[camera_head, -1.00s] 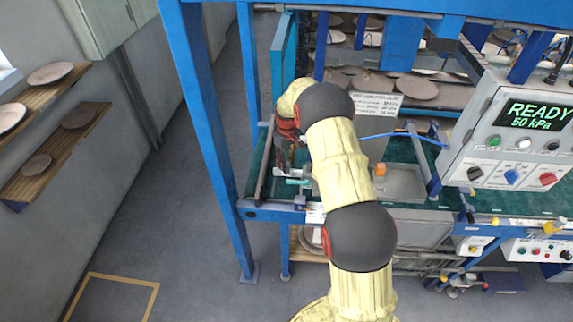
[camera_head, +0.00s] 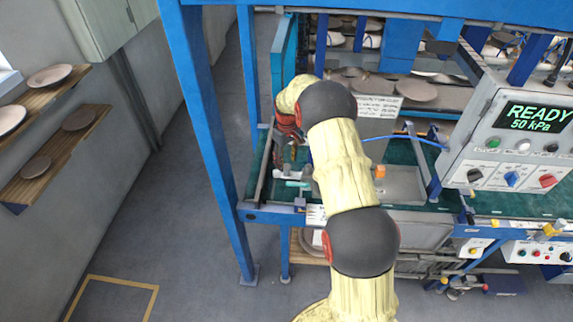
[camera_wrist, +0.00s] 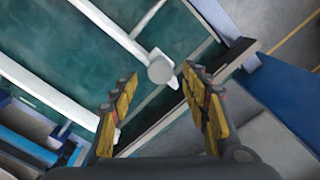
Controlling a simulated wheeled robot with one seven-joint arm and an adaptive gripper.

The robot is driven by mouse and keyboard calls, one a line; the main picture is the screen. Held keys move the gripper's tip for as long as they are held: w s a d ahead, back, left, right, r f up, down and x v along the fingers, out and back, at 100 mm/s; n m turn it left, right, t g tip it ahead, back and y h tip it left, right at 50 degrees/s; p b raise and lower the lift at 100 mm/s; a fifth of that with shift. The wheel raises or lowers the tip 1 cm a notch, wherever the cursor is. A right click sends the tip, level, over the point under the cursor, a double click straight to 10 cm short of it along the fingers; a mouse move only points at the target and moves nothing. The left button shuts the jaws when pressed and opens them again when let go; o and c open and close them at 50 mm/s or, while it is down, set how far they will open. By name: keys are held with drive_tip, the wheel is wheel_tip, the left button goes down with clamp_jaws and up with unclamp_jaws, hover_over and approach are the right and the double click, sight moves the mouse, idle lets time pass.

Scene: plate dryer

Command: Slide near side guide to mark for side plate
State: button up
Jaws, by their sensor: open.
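In the wrist view a round pale grey knob (camera_wrist: 160,68) stands on a thin pale arm between my fingertips. It appears to belong to the near side guide, whose long pale rail (camera_wrist: 106,32) lies over the green bed. My gripper (camera_wrist: 160,77) is open, one finger on each side of the knob, with gaps visible in the picture. Whether the fingertips are down at the knob's height I cannot tell. In the head view my gripper (camera_head: 291,152) is above the left front of the green bed (camera_head: 258,165), partly hidden by my arm. I cannot make out the side plate mark.
A blue frame post (camera_head: 215,120) stands left of the bed. The control panel (camera_head: 515,130) reads READY, 50 kPa. Plates lie on wall shelves at the left and on racks behind.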

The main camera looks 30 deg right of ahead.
wheel_tip(320, 180, up, 9)
idle(0.3)
drive_tip(key=shift+r, duration=0.15)
idle(0.3)
drive_tip(key=s+a+r+m+t+b, duration=0.1)
drive_tip(key=s+a+r+b, duration=0.1)
drive_tip(key=s+a+r, duration=0.55)
drive_tip(key=s+a+r+t+b, duration=0.15)
drive_tip(key=s+a+r, duration=0.35)
drive_tip(key=s+r, duration=0.5)
drive_tip(key=s+a+f+t+b, duration=0.1)
drive_tip(key=s+a, duration=0.3)
drive_tip(key=s, duration=0.7)
drive_tip(key=s+a+m+t+b, duration=0.1)
drive_tip(key=s+a+t, duration=0.1)
drive_tip(key=s, duration=0.9)
drive_tip(key=shift+a+f, duration=0.35)
drive_tip(key=shift+a, duration=0.5)
drive_tip(key=shift+c, duration=0.2)
